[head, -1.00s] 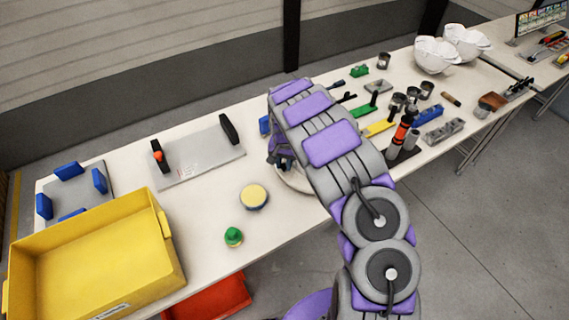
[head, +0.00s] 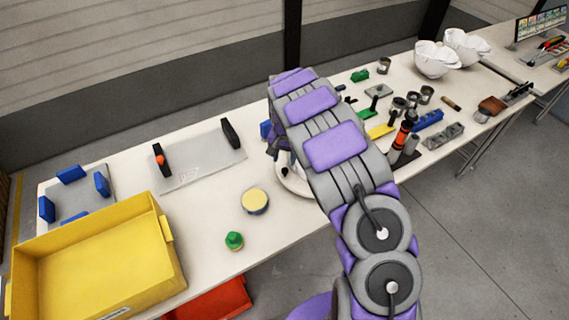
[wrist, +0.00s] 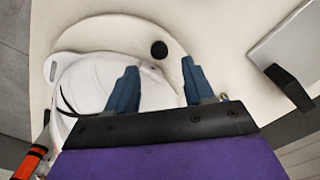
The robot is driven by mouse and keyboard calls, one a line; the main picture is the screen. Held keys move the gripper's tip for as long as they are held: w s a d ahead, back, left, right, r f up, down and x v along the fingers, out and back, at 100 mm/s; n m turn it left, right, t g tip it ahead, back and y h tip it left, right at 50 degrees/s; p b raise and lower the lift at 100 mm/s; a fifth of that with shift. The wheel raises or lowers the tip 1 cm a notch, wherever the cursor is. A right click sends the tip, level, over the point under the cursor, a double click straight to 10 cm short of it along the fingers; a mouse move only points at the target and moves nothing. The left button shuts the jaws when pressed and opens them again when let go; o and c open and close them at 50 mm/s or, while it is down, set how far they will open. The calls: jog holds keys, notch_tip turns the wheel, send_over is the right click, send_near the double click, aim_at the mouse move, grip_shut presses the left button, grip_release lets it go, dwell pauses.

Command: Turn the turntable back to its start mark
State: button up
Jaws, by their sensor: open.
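The turntable (wrist: 105,28) is a pale round disc that fills the upper left of the wrist view. A white shell (wrist: 92,82) lies on it, partly hidden behind my left finger. A round black knob or spot (wrist: 159,49) shows near the disc's right side. My gripper (wrist: 160,64) is open, its two blue fingers apart, with the black knob just beyond and between the fingertips. Nothing is held. I cannot tell the height of the fingers above the disc. In the head view, my arm hides most of the turntable (head: 291,184). No start mark can be made out.
A grey plate with black uprights (head: 200,160) stands left of the turntable. A yellow-topped round pad (head: 255,200), a green piece (head: 234,240) and a yellow bin (head: 95,265) are nearer. Tools and cans crowd the bench at right. An orange-banded cylinder (wrist: 30,160) shows at lower left.

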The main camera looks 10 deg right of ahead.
notch_tip(320, 180, up, 11)
jog(key=p, duration=0.1)
jog(key=shift+r, duration=0.2)
dwell(0.4)
jog(key=s+d+r+n, duration=0.1)
jog(key=s+d+r, duration=0.1)
jog(key=s+r, duration=0.6)
jog(key=s+d+r, duration=0.1)
jog(key=s+r, duration=0.3)
jog(key=s, duration=0.9)
jog(key=s+a+n+g, duration=0.1)
jog(key=s+n, duration=0.1)
jog(key=s, duration=1)
jog(key=s+a+n, duration=0.1)
jog(key=s+n, duration=0.1)
jog(key=s, duration=1)
jog(key=shift+a+f+g, duration=0.15)
jog(key=shift+a+g, duration=0.15)
jog(key=shift+g, duration=0.1)
